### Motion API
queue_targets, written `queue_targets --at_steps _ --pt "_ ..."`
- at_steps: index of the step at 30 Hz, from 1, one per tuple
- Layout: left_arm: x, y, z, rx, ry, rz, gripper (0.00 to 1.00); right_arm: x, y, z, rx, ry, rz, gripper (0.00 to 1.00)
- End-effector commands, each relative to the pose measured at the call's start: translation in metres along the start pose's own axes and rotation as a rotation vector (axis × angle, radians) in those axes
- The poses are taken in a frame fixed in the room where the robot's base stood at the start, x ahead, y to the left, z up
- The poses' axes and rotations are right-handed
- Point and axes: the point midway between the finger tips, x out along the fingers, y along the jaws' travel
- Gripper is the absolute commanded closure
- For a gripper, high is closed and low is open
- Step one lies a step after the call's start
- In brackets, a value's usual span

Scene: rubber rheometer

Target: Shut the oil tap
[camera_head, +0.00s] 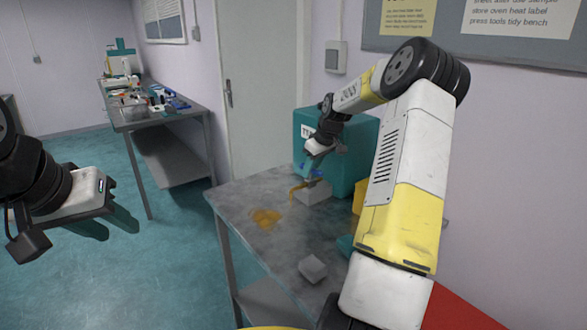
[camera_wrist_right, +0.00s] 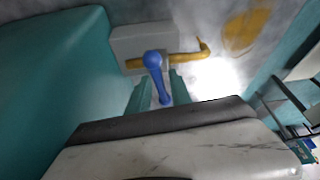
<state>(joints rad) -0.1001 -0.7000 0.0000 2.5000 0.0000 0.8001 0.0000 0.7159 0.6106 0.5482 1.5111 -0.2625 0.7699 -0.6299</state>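The oil tap is a yellow pipe (camera_wrist_right: 187,58) on a grey block (camera_head: 313,192), with a blue lever handle (camera_wrist_right: 155,75). In the right wrist view the lever points down the picture, across the pipe, toward my gripper. My right gripper (camera_wrist_right: 160,92) is open, with one teal finger on each side of the lever's lower part; I cannot tell whether either finger touches it. In the head view my right gripper (camera_head: 314,165) is above the block and partly hides the tap. My left gripper (camera_head: 110,225) is open and empty, away from the bench.
A yellow oil puddle (camera_head: 265,218) lies on the grey bench (camera_head: 240,195) below the spout. A teal machine (camera_head: 358,140) stands behind the tap. A small grey block (camera_head: 313,268) sits nearer me. Another bench (camera_head: 140,122) with tools stands at back left.

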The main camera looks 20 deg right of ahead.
Motion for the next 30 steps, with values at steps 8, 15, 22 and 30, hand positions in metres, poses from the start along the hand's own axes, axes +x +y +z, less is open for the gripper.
queue_targets --at_steps 8,15,22,30 --pt "0.0 0.0 0.0 0.0 0.0 0.0 0.64 -0.0003 0.0001 0.0 0.0 0.0 0.0 1.0" --pt "0.0 0.0 0.0 0.0 0.0 0.0 0.64 -0.0004 -0.0007 -0.0003 0.1 -0.002 0.044 1.0" --pt "0.0 0.0 0.0 0.0 0.0 0.0 0.64 -0.0002 0.0001 0.0001 0.129 0.0 0.053 1.0" --pt "0.0 0.0 0.0 0.0 0.0 0.0 0.64 -0.0003 0.0001 0.0001 0.128 0.0 0.053 0.67"
